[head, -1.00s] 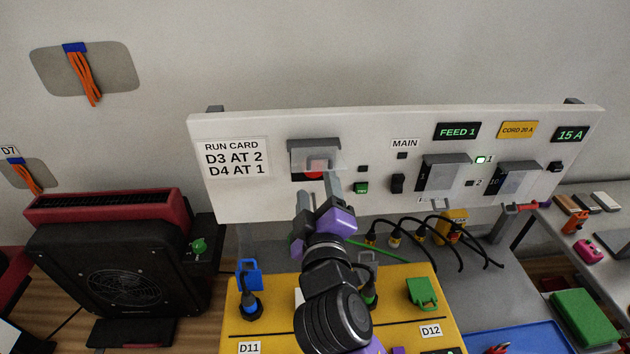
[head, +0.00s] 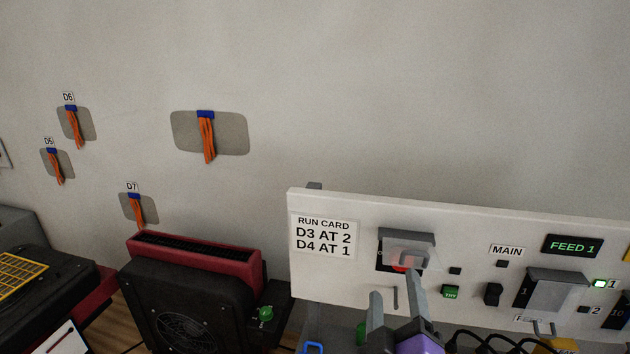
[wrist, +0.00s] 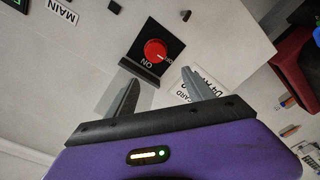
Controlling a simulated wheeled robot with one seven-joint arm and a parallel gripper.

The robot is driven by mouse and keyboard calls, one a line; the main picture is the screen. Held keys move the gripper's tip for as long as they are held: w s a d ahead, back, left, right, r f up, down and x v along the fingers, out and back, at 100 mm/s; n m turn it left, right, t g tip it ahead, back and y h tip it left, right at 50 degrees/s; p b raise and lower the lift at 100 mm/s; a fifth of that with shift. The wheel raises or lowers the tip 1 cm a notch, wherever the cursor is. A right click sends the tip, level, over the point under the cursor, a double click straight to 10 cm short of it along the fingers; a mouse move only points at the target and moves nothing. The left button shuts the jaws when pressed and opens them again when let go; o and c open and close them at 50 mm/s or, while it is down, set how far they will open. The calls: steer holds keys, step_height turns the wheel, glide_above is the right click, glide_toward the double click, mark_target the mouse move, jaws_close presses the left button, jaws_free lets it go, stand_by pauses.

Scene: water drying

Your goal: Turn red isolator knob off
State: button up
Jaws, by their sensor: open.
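The red isolator knob (head: 407,264) sits on a black plate on the white panel. A translucent cover (head: 408,250) partly overlaps it in the head view. In the wrist view the red knob (wrist: 155,50) shows uncovered, with ON and OFF marks on its plate; I cannot tell clearly which mark it points at. My gripper (head: 396,289) is open and empty, just below the knob in the head view. In the wrist view my gripper (wrist: 159,79) has its two fingers spread toward the plate, apart from the knob as seen. The gripper's lower part is cut off in the head view.
A green button (head: 451,292) and a black rocker switch (head: 493,294) are right of the knob. A grey covered switch (head: 556,290) is farther right. A black and red heater-like unit (head: 195,290) stands left of the panel.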

steer(key=s+a+f+t+y, duration=0.1)
steer(key=s+a+f+y, duration=0.15)
steer(key=s, duration=0.25)
steer(key=s+a+f+y, duration=0.1)
steer(key=s+f+y, duration=0.2)
steer(key=s+y, duration=0.15)
steer(key=s+d+f+m+g+h, duration=0.1)
steer(key=s+d+f+m, duration=0.1)
steer(key=s, duration=0.7)
steer(key=s+d+f+m+g+b, duration=0.1)
steer(key=s+d+f+m, duration=0.1)
steer(key=s+f, duration=0.3)
steer(key=s+d+f+m+g+h+b, duration=0.1)
steer(key=s+d+f+m+g, duration=0.1)
steer(key=s, duration=1.1)
steer(key=shift+d+f+m+h, duration=0.3)
steer(key=shift+d+f+m, duration=0.2)
steer(key=shift+d+f, duration=0.35)
steer(key=shift+c, duration=0.4)
